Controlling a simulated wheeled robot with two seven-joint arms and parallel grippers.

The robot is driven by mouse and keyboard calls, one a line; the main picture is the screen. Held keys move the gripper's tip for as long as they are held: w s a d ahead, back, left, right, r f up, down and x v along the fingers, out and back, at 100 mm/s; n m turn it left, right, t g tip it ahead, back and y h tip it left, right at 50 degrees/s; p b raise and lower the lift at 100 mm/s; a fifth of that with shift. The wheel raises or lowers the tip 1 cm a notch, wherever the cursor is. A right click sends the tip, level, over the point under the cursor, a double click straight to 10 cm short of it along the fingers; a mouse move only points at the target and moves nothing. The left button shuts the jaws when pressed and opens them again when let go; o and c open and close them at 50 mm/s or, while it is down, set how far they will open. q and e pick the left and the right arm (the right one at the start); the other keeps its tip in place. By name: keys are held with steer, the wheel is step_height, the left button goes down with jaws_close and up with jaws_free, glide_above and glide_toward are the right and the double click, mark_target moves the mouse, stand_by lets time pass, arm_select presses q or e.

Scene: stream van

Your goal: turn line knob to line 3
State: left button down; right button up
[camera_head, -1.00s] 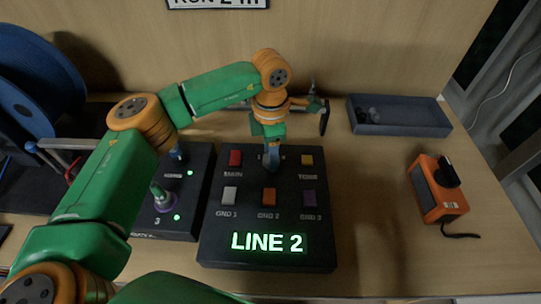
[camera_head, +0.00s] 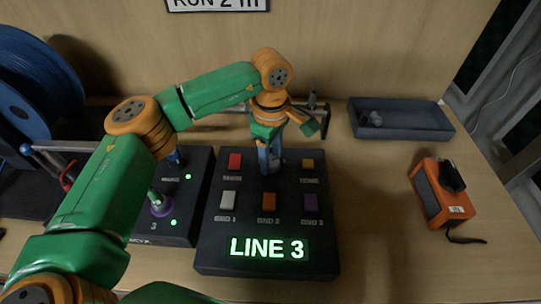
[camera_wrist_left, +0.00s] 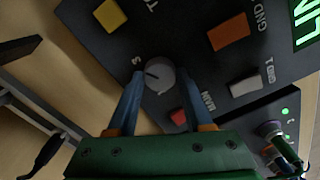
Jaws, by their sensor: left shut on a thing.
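The line knob (camera_wrist_left: 158,77) is a grey round dial on the dark control box (camera_head: 212,252). In the left wrist view it sits between the two blue fingers of my left gripper (camera_wrist_left: 160,80), which is shut on it. In the head view my left gripper (camera_head: 270,160) points down at the box from above and mostly hides the knob. The lit green display (camera_head: 267,248) on the box reads LINE 3. My right gripper does not show.
Colored buttons surround the knob, including a red one (camera_head: 235,161) and a yellow one (camera_head: 308,164). A second box with a purple-based plug (camera_head: 162,207) stands at left. An orange device (camera_head: 441,193) and a grey tray (camera_head: 400,131) lie at right, with bare table between.

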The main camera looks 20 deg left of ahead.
mark_target(272, 161)
arm_select(q)
steer(key=shift+m, duration=0.3)
stand_by(0.4)
steer(key=shift+c, duration=1.6)
jaws_free()
steer(key=shift+d, duration=0.1)
steer(key=shift+r, duration=0.15)
step_height(272, 161, up, 6)
steer(key=shift+r, duration=0.45)
